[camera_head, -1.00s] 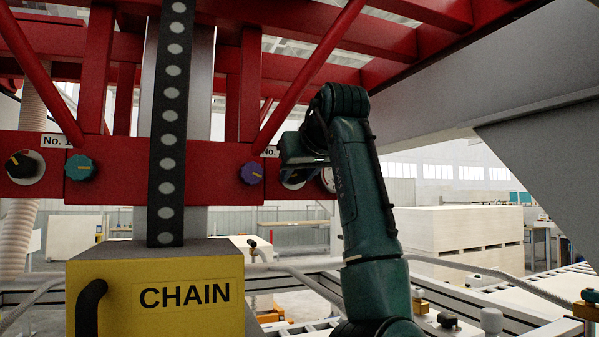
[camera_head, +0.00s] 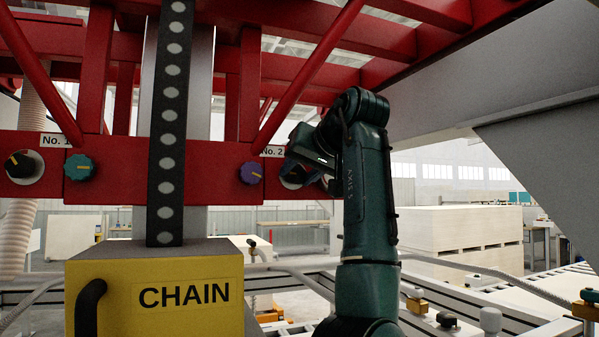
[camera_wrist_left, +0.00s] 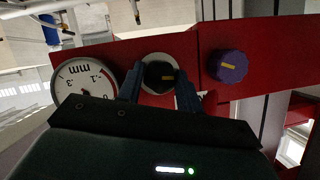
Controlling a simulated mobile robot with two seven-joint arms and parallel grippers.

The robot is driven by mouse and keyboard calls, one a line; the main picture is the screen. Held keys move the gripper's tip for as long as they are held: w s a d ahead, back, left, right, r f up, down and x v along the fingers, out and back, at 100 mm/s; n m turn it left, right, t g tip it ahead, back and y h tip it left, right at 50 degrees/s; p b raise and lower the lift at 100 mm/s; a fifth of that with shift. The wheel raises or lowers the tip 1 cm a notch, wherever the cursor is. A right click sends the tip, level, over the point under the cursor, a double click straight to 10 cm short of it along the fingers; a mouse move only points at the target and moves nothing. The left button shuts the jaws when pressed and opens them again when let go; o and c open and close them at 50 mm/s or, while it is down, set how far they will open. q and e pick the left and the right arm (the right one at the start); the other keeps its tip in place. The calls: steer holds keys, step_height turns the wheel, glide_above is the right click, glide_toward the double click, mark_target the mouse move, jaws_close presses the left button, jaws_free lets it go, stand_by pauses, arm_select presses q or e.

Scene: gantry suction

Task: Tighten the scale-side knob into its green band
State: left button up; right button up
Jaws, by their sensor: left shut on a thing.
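The scale-side knob (camera_wrist_left: 161,77) is black with a yellow-orange pointer line, set on a pale round plate in the red beam beside a white "mm" dial (camera_wrist_left: 82,84). In the left wrist view my left gripper (camera_wrist_left: 160,74) has its two fingers on either side of this knob and is shut on it. In the head view the knob (camera_head: 293,176) is mostly covered by my left gripper (camera_head: 297,170). A purple knob (camera_wrist_left: 227,66) with a yellow line sits beside it. No green band can be made out. My right gripper is not in view.
The red beam (camera_head: 120,187) also carries a teal knob (camera_head: 80,167) and another black knob (camera_head: 19,164) near "No. 1". A yellow CHAIN box (camera_head: 155,285) and a dark perforated strip (camera_head: 168,140) stand left of my arm. Red braces (camera_head: 312,75) slant above it.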

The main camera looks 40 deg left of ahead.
arm_select(q)
steer(key=shift+m, duration=0.4)
stand_by(0.3)
steer(key=o, duration=1)
steer(key=shift+d, duration=0.15)
steer(key=b+v, duration=0.1)
steer(key=v, duration=1.2)
steer(key=shift+w+d+f, duration=0.1)
steer(key=shift+w, duration=0.1)
